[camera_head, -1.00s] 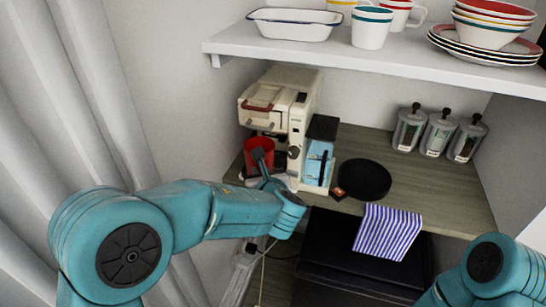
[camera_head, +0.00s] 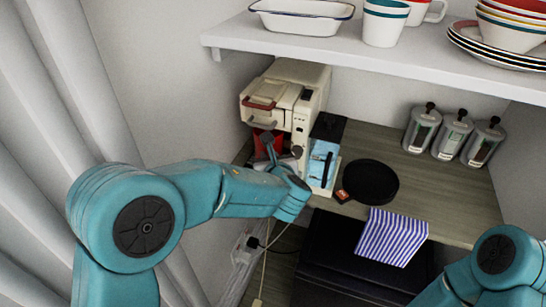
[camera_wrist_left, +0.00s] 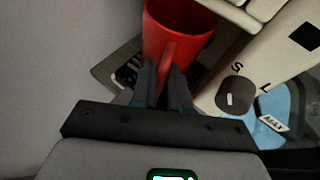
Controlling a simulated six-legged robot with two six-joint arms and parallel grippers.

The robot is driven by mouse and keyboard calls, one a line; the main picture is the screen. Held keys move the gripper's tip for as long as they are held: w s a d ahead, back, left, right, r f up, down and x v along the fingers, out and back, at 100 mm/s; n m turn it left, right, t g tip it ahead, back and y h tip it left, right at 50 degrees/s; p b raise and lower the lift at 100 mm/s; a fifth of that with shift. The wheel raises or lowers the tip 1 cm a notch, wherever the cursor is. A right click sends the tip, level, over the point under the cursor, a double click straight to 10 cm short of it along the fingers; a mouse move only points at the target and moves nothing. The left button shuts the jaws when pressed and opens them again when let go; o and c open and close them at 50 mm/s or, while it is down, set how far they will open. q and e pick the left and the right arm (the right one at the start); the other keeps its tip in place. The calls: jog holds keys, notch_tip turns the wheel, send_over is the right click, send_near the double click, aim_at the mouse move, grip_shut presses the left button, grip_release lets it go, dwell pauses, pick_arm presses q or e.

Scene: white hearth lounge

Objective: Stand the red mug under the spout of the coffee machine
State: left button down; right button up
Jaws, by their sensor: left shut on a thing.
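The coffee machine (camera_head: 312,88) is cream with a red handle and stands at the left of the wooden counter. The red mug (camera_head: 258,138) is below its front head, which covers the mug's upper part in the head view. My left gripper (camera_head: 270,152) is shut on the mug's handle. In the left wrist view the fingers (camera_wrist_left: 163,80) pinch the handle of the red mug (camera_wrist_left: 165,32), and the machine (camera_wrist_left: 262,62) is close on the right. The spout is hidden, and I cannot tell whether the mug's base touches anything. My right gripper is outside the frame.
A blue-fronted tank (camera_head: 321,163) is at the machine's right side. A round black plate (camera_head: 371,182), a striped cloth (camera_head: 392,237) and several glass canisters (camera_head: 452,135) are further right. A white shelf (camera_head: 400,62) with dishes hangs above. A curtain (camera_head: 60,90) borders the left.

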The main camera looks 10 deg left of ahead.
pick_arm(q)
jog(key=shift+w+d, duration=0.1)
jog(key=shift+w, duration=0.15)
jog(key=shift+w+f+b, duration=0.3)
jog(key=shift+f+b, duration=0.2)
jog(key=shift+f, duration=0.45)
jog(key=shift+s+r, duration=0.25)
jog(key=shift+s, duration=0.1)
jog(key=c, duration=1.1)
grip_release()
jog(key=shift+w+f, duration=0.15)
jog(key=shift+f, duration=0.05)
jog(key=shift+r, duration=0.15)
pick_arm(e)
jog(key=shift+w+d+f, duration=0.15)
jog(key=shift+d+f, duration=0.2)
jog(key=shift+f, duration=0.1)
pick_arm(q)
jog(key=shift+s+d, duration=0.2)
jog(key=shift+s, duration=0.2)
jog(key=v, duration=1.1)
jog(key=shift+r, duration=0.15)
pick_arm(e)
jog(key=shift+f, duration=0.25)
